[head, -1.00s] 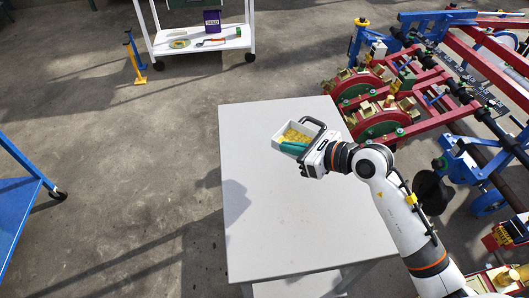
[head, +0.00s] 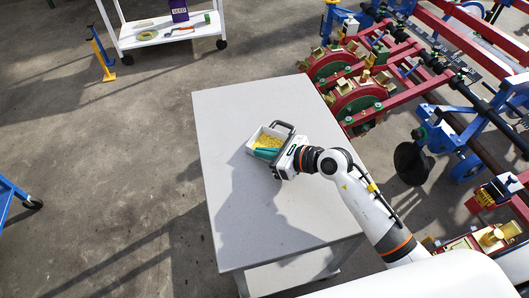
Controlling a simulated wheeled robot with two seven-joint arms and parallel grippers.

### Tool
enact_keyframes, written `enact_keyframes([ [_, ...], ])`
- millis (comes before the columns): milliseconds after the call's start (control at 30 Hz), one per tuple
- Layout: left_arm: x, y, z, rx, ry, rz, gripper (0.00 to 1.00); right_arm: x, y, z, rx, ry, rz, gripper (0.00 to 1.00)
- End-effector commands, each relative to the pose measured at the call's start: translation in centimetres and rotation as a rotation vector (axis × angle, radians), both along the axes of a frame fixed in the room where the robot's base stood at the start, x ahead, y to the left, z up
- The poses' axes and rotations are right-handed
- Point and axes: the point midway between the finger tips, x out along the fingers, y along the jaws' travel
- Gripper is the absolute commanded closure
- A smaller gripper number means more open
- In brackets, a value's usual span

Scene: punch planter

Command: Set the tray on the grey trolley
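The tray (head: 251,147) is a small white open box holding yellow pieces and a teal-green item. It is over the middle of the grey trolley (head: 300,205), a flat light-grey top with a lower shelf. My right gripper (head: 281,150) is at the tray's right side, appears shut on it, and carries it. Its fingertips are mostly hidden by the gripper body and the tray. A dark curved bar shows at the tray's upper right. I cannot tell whether the tray's underside touches the top. My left gripper is out of view.
The trolley top is otherwise clear. A red, green and blue machine (head: 352,98) stands close along its right side. A white cart (head: 165,36) is at the back.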

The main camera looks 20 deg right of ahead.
Motion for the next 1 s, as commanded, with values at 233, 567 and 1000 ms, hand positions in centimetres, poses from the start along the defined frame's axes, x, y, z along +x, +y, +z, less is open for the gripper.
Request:
enact_keyframes([
  [233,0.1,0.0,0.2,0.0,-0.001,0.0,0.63,0.0,0.0,-0.1,0.0,-0.001,0.0,1.0],
  [567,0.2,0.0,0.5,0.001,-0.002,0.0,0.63,0.0,0.0,-0.2,0.0,0.0,0.0,0.76],
  [1000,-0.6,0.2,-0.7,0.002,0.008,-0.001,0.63,-2.1,-2.1,1.3,-0.006,0.0,0.001,0.76],
])
